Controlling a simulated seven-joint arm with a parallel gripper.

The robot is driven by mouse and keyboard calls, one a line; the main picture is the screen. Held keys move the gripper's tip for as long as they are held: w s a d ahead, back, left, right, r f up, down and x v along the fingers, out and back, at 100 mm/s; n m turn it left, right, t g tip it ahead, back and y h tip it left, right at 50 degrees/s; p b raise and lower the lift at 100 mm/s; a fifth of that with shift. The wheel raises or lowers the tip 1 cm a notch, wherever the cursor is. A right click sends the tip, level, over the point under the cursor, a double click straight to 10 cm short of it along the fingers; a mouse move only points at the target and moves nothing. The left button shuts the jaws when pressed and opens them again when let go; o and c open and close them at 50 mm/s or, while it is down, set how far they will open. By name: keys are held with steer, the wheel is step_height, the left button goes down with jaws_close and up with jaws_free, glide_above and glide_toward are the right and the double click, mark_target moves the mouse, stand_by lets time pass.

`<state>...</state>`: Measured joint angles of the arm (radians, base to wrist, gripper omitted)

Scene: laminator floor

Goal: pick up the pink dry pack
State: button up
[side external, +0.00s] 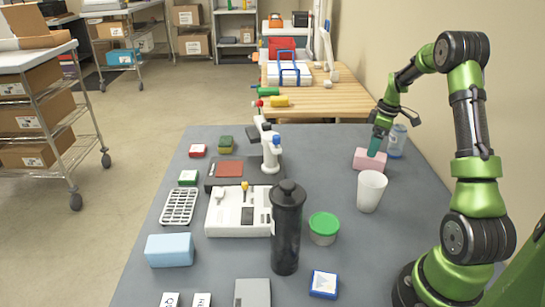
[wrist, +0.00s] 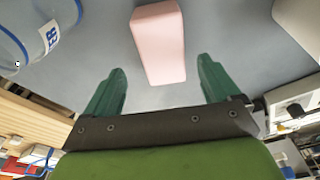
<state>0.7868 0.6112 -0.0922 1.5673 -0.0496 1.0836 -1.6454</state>
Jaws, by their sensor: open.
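The pink dry pack (side external: 368,160) is a pale pink block lying on the grey table near its right edge, toward the back. In the wrist view the pink pack (wrist: 158,42) lies just beyond the fingertips, roughly centred between them. My gripper (side external: 376,146) is at the pack in the side external view; its green fingers overlap the pack there, so contact cannot be told. In the wrist view my gripper (wrist: 160,78) has its two green fingers spread apart with nothing between them.
A clear container with a blue label (side external: 397,141) stands close behind and right of the pack. A white cup (side external: 370,191) stands in front of it. A microscope (side external: 269,147) and a black bottle (side external: 287,228) stand to the left. Some bare table lies left of the pack.

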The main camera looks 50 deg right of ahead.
mark_target(370, 161)
steer(key=shift+w+a+f, duration=0.1)
steer(key=shift+a+f, duration=0.05)
steer(key=shift+f, duration=1.2)
steer(key=shift+a+f, duration=0.1)
steer(key=shift+f, duration=1.25)
steer(key=shift+r, duration=0.1)
steer(key=c, duration=1.2)
